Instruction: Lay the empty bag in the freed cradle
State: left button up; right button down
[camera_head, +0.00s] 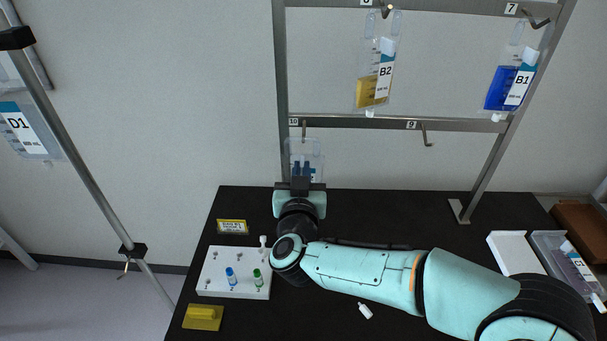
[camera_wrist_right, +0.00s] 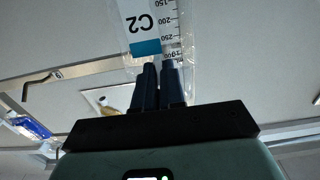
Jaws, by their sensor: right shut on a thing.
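My right gripper (camera_head: 303,170) is at the left end of the rack's lower bar, with its fingers pointing away from me. It is shut on a clear bag (camera_head: 313,150), which is marked C2 in the right wrist view (camera_wrist_right: 147,25). No coloured liquid shows in the visible part of that bag. It is just below hook 10 (camera_head: 304,130); I cannot tell whether it still hangs on the hook. At the right of the table are a white, empty-looking tray (camera_head: 514,253) and, beside it, a bag marked C1 (camera_head: 579,265) in a clear tray. My left gripper is not in view.
Bag B2 (camera_head: 385,72) with yellow liquid and blue bag B1 (camera_head: 515,85) hang above. Hook 9 (camera_head: 427,137) is bare. A white block with vials (camera_head: 213,272) stands at left; a small white vial (camera_head: 365,311) lies in front of my forearm. Bag D1 (camera_head: 20,130) hangs far left.

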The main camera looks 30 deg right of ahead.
jog(key=shift+b+v, duration=0.3)
jog(key=shift+v, duration=2.15)
jog(key=shift+w+r, duration=0.1)
